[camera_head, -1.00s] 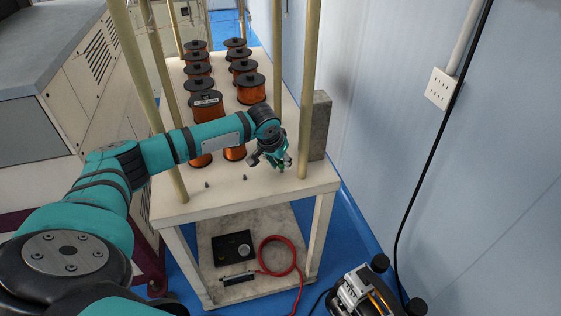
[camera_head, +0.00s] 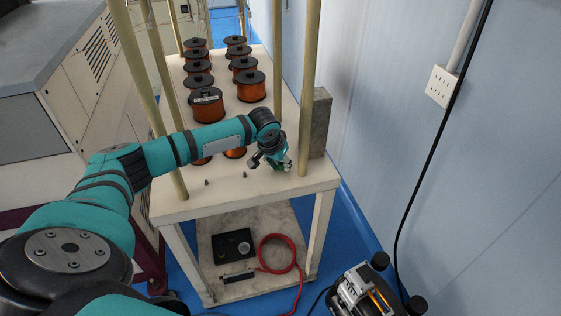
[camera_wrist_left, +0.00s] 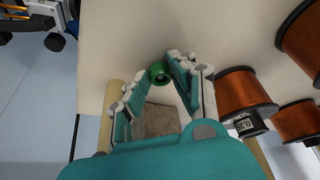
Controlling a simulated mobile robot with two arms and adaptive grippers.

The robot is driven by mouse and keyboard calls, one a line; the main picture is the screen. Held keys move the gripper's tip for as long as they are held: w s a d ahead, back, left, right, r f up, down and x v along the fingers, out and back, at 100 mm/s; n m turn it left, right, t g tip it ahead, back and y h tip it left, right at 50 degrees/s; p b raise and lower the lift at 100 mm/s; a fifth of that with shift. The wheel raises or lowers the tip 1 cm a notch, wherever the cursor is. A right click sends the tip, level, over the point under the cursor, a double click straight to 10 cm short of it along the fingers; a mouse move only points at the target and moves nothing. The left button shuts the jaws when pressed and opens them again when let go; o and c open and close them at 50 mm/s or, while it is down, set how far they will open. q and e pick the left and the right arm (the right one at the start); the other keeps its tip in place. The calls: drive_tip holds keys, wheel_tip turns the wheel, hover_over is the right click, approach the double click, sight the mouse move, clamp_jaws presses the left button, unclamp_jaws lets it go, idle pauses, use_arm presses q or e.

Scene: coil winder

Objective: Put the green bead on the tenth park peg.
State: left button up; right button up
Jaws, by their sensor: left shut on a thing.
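The green bead (camera_wrist_left: 159,73) is a small ring with a dark hole, held between my left fingertips (camera_wrist_left: 165,78) in the left wrist view. In the head view my left gripper (camera_head: 277,162) is over the front right part of the white tabletop, and the bead is mostly hidden by the fingers. Whether the bead touches the tabletop is unclear. Two small grey pegs (camera_head: 244,175) (camera_head: 206,182) stand bare near the table's front edge, left of the gripper. No peg number is readable, so I cannot tell which is the tenth. My right gripper is not in view.
Copper-wire spools (camera_head: 251,86) stand in two rows on the white table (camera_head: 290,188). Pale posts (camera_head: 310,90) rise at its corners. A grey block (camera_head: 320,122) stands right of my gripper. A red hose (camera_head: 279,252) and black tray (camera_head: 232,245) lie on the lower shelf.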

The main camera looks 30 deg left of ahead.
use_arm(q)
drive_tip(key=o, duration=0.8)
drive_tip(key=shift+c, duration=0.2)
drive_tip(key=v, duration=1.2)
